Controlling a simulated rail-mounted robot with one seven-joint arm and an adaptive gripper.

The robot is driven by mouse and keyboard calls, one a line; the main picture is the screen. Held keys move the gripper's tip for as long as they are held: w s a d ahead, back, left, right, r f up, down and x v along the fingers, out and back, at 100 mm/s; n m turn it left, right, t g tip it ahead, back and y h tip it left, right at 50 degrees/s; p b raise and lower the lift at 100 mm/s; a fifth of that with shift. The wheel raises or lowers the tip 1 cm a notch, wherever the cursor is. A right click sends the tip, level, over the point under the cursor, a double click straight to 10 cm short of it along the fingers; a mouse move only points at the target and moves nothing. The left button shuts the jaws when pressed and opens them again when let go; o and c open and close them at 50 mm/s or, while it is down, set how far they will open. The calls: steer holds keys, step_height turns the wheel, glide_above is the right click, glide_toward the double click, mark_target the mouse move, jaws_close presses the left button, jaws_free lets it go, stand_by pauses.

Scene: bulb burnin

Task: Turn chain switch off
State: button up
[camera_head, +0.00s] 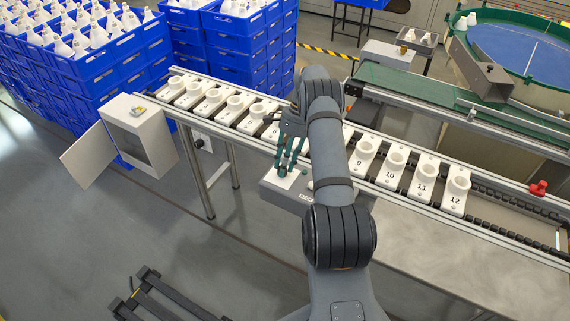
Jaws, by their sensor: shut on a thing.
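A grey control box (272,188) sits at the front edge of the conveyor, with a pale plate on top and a small label on its front too small to read. My gripper (289,168) points down over the plate, its teal fingers close together. It is shut on what appears to be the chain switch on the plate; the fingers hide the switch, so its position cannot be told. My arm hides the right part of the box and the middle of the conveyor.
The conveyor carries numbered white socket plates, including number 12 (455,190), behind my gripper. An open grey cabinet (150,135) stands at left. Blue crates (110,75) of bulbs are stacked behind. A red part (538,188) sits on the right rail. The front floor is mostly clear.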

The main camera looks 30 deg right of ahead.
steer(key=shift+a, duration=0.6)
steer(key=o, duration=1.1)
steer(key=shift+d, duration=0.2)
steer(key=shift+d+r, duration=0.2)
steer(key=shift+r, duration=0.1)
steer(key=shift+v, duration=3.4)
